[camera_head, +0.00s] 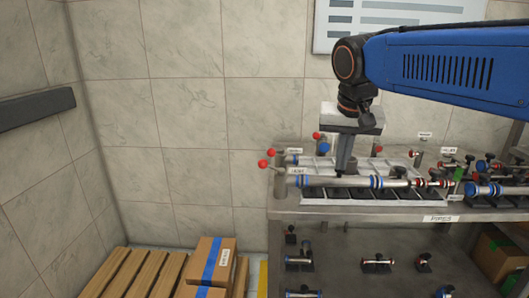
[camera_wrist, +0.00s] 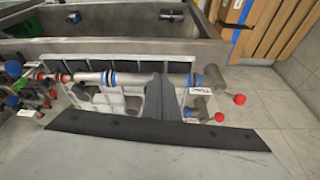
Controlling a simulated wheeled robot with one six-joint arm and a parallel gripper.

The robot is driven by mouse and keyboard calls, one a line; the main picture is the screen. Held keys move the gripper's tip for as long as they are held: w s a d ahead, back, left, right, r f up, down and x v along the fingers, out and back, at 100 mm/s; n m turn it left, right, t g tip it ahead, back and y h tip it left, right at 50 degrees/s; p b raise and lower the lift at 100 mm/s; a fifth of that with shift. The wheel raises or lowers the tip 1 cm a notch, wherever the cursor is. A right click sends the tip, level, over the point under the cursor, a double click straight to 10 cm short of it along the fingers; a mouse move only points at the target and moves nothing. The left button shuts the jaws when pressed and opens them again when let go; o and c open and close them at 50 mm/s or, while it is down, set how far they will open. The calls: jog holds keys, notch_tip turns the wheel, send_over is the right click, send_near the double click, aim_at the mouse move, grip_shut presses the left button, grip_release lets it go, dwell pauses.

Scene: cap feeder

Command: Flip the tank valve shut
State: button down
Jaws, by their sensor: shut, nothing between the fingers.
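Two valve levers with red ball ends stick out at the left end of the pipes in the head view: a nearer one (camera_head: 262,164) and a farther one (camera_head: 272,153). In the wrist view they show at the right, one by the near pipe end (camera_wrist: 239,99) and one lower (camera_wrist: 219,117). Small white tags stand beside them; I cannot read which one says tank. My gripper (camera_head: 345,173) points down over the front silver pipe (camera_head: 330,181), right of the levers. Its fingers (camera_wrist: 164,98) are shut and empty, and hide part of the pipe in the wrist view.
A white divided tray (camera_head: 320,197) lies under the pipes on a grey bench (camera_head: 400,212). More red and blue valve fittings (camera_head: 480,189) crowd the right. A lower shelf holds small fittings (camera_head: 376,262).

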jog(key=w+a+r, duration=0.1)
jog(key=w+a, duration=0.2)
jog(key=a, duration=0.4)
jog(key=w+a+r, duration=0.2)
jog(key=w+a, duration=0.1)
jog(key=a, duration=0.4)
jog(key=w+a+r+m, duration=0.1)
jog(key=w+a+r, duration=0.1)
jog(key=a, duration=0.5)
jog(key=shift+w+h, duration=0.3)
jog(key=shift+w, duration=0.4)
jog(key=shift+f, duration=0.15)
jog(key=x, duration=0.9)
jog(key=shift+w+f, duration=0.25)
jog(key=shift+f, duration=0.1)
